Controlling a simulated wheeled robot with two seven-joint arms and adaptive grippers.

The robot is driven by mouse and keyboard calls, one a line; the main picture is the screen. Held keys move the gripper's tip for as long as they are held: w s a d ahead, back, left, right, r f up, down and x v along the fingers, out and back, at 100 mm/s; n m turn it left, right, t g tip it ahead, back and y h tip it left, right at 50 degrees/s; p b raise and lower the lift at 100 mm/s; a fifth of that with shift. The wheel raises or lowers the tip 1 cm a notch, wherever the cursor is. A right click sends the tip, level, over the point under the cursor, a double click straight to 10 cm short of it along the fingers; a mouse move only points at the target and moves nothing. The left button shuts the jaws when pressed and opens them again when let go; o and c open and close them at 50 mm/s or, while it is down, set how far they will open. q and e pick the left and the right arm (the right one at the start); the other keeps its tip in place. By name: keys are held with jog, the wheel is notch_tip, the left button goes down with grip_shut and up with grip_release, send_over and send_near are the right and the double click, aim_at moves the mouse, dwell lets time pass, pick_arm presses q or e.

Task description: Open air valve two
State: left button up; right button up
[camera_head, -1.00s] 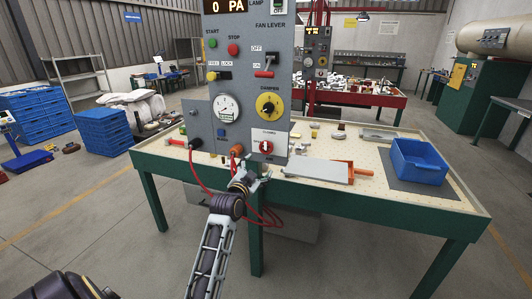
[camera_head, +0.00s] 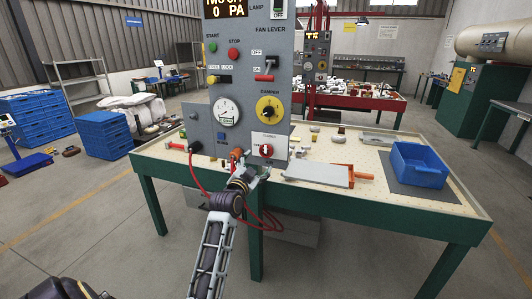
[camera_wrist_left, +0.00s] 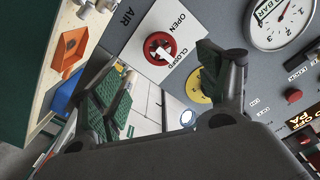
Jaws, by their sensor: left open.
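The air valve is a round red knob with a white pointer on a white plate, low on the grey control panel. It shows in the head view (camera_head: 266,150) and in the left wrist view (camera_wrist_left: 160,48). In the wrist view the plate reads OPEN, CLOSED and AIR, and the pointer lies toward CLOSED. My left gripper (camera_head: 256,171) is just below the knob. In the wrist view my left gripper (camera_wrist_left: 160,88) has its green-padded fingers wide apart, with nothing between them and the knob beyond. My right gripper is out of view.
The panel carries a pressure gauge (camera_head: 226,112), a yellow damper dial (camera_head: 269,108) and a fan lever (camera_head: 266,68). Red hoses hang below the panel near my left arm. A blue bin (camera_head: 418,165) and a grey tray (camera_head: 315,173) are on the bench to the right.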

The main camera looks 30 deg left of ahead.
aim_at(265, 152)
pick_arm(q)
jog(key=shift+x, duration=5.3)
jog(key=shift+w+a, duration=0.1)
jog(key=shift+w, duration=0.55)
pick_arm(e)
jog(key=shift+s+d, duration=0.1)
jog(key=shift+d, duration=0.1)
pick_arm(q)
jog(key=shift+c, duration=0.4)
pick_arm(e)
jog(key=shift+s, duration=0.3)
